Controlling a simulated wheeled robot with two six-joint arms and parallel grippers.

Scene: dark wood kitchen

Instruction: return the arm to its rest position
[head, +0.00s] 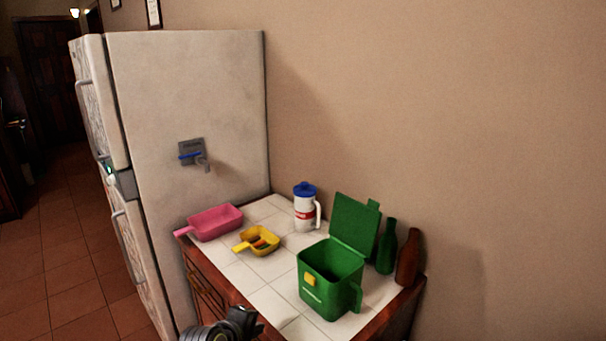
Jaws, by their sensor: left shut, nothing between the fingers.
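My left gripper (246,324) shows at the bottom of the head view, dark and shut, with nothing in it. It is at the front edge of the tiled counter (262,286), to the left of the green box and apart from it. Only the end of my left arm is in the picture. My right gripper is out of the picture.
On the counter are a pink scoop (215,222), a yellow scoop (257,241) with small items in it, a white jug (305,212) with a blue lid, an open green box (328,285), a green bottle (387,250) and a brown bottle (408,260). A fridge (190,110) stands left.

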